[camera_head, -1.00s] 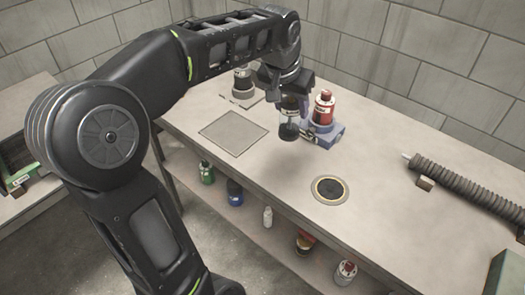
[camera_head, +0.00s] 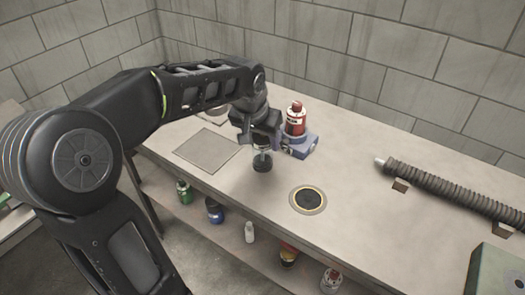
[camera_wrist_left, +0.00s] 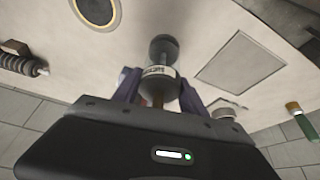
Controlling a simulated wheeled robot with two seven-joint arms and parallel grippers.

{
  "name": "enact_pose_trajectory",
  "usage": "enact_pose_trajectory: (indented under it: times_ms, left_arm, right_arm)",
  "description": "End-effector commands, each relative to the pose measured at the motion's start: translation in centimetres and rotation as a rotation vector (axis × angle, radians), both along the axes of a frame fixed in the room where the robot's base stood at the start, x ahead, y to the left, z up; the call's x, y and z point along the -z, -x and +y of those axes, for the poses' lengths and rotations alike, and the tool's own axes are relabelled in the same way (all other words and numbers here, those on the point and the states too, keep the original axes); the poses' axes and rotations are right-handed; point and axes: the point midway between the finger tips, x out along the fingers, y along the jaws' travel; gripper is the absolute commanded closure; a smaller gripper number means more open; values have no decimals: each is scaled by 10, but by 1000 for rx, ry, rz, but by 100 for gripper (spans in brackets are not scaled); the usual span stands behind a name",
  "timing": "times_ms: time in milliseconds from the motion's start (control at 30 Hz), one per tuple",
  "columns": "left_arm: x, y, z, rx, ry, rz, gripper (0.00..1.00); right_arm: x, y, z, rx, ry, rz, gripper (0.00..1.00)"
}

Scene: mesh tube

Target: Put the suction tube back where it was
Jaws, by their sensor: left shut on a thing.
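My left gripper (camera_head: 261,143) is shut on a dark cylinder with a white label band and a rounded dark end, which I take to be the suction tube (camera_head: 263,163). It points down over the table, left of a round black plate with a yellow ring (camera_head: 308,199). I cannot tell whether its end touches the table. In the left wrist view, the tube (camera_wrist_left: 160,82) sits between the two fingers (camera_wrist_left: 158,90), and the ringed plate (camera_wrist_left: 97,10) shows at the top left. My right gripper is not in view.
A red bottle (camera_head: 295,122) stands in a blue-grey holder (camera_head: 304,146) just behind my gripper. A ribbed hose (camera_head: 455,192) lies at the right, near a green box (camera_head: 497,272). A square plate (camera_head: 207,151) lies at the left. Several bottles stand on the lower shelf.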

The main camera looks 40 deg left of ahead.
Motion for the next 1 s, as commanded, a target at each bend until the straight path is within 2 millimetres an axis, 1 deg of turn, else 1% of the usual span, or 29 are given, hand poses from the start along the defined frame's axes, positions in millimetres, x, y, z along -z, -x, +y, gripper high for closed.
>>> enact_pose_trajectory:
  times_ms: [167, 267, 400, 467, 733, 867, 900, 1000]
  left_arm:
    - [2, 0, 0, 0, 0, 0, 99]
    - [13, 0, 0, -1, 1, 2, 99]
    - [32, 0, 1, -1, 0, 2, 99]
    - [36, 0, 0, -1, 1, 1, 99]
    - [37, 0, 0, -1, 0, -1, 99]
    - [42, 0, 0, -1, 0, -1, 99]
    - [40, 0, 0, -1, 0, 0, 47]
    - [40, 0, 0, -1, 1, 1, 39]
  right_arm:
    - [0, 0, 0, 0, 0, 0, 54]
    - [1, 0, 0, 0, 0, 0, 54]
    - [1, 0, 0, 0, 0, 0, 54]
    - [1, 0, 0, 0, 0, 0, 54]
    - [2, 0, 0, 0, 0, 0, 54]
    - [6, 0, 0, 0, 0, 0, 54]
    - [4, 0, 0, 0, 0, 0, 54]
    - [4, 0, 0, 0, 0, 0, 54]
